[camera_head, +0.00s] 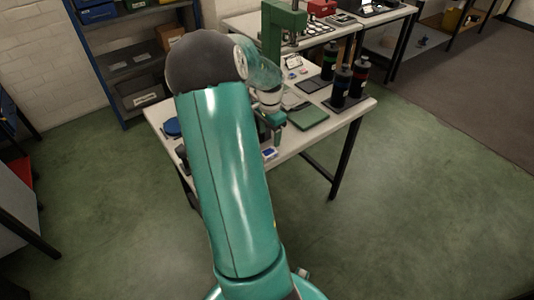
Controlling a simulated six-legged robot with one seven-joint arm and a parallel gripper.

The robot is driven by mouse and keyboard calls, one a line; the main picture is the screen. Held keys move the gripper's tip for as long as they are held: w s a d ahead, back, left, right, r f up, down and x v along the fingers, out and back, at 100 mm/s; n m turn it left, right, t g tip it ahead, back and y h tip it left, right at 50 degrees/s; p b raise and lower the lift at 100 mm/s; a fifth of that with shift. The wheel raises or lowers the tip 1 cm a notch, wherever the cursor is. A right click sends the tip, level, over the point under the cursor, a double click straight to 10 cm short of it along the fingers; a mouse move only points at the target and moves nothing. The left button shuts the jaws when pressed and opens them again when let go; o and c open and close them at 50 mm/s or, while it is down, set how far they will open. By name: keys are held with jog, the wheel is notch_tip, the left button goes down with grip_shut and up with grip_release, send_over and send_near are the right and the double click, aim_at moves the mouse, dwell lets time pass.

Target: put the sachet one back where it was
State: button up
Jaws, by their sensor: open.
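My teal arm crosses the middle of the view and hides much of the white table (340,118). My gripper (272,138) is small and partly hidden beside the arm, low over the table's near edge. It is open. A small blue and white item (269,153), possibly a sachet, lies just below the gripper near that edge. I cannot tell whether they touch. Small pale and red pieces (293,73) lie farther back on the table; they are too small to identify.
Dark bottles (341,86) stand on a dark mat at the table's right. A green press (283,25) rises behind. A blue round item (173,127) is at the left. Shelves (130,55) stand back left. The green floor at right is clear.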

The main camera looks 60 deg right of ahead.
aim_at(268, 152)
notch_tip(268, 152, down, 8)
jog(key=shift+w+a+r, duration=0.1)
jog(key=shift+a+r, duration=0.05)
jog(key=shift+r, duration=0.1)
jog(key=c, duration=1.1)
jog(key=shift+r, duration=0.1)
jog(key=shift+c, duration=0.2)
